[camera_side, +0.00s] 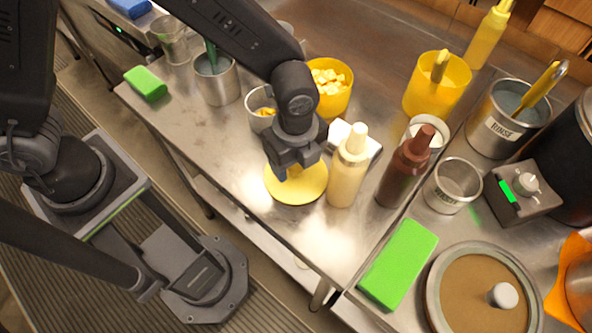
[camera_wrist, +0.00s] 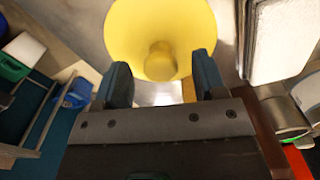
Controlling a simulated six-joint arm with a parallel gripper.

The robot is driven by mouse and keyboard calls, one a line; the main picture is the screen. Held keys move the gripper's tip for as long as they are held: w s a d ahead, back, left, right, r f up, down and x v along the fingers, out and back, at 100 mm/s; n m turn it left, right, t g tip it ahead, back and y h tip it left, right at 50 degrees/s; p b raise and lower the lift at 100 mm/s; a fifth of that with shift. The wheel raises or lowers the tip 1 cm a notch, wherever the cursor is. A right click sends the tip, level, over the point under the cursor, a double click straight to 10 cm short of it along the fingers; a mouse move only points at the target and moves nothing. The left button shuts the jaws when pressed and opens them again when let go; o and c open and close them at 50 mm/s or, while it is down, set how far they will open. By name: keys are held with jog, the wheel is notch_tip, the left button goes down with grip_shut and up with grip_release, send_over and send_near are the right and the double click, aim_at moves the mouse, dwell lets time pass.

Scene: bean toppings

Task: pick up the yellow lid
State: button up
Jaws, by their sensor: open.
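The yellow lid (camera_side: 309,190) is a flat round disc on the steel counter in the side view, directly below my gripper (camera_side: 292,172). My gripper hides part of the lid's middle there. In the wrist view the lid (camera_wrist: 172,22) fills the top centre, with its round yellow knob (camera_wrist: 160,60) towards me. My gripper (camera_wrist: 158,75) is open, and its two dark fingers stand on either side of the knob from this view. The knob appears between or just beyond the fingertips; I cannot tell whether they touch it.
A cream bottle (camera_side: 349,170) stands close right of the lid, with a brown bottle (camera_side: 406,170) beyond. A yellow tub of cubes (camera_side: 333,104) and a small cup (camera_side: 258,112) stand behind. The counter's front edge is near; the counter left of the lid is clear.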

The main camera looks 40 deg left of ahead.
jog(key=shift+f, duration=0.85)
jog(key=shift+c, duration=0.2)
jog(key=c, duration=0.8)
jog(key=shift+r, duration=0.2)
jog(key=shift+r, duration=0.3)
notch_tip(320, 180, up, 4)
jog(key=shift+w+f, duration=0.1)
jog(key=shift+f, duration=0.05)
jog(key=w+a+r, duration=0.2)
jog(key=a+r, duration=0.4)
jog(key=a, duration=0.5)
jog(key=w+d, duration=0.1)
jog(key=w, duration=0.4)
jog(key=w+r, duration=0.1)
jog(key=w, duration=0.5)
jog(key=w+d, duration=0.1)
jog(key=w, duration=0.5)
jog(key=shift+w+d+r, duration=0.25)
jog(key=shift+d+r, duration=0.05)
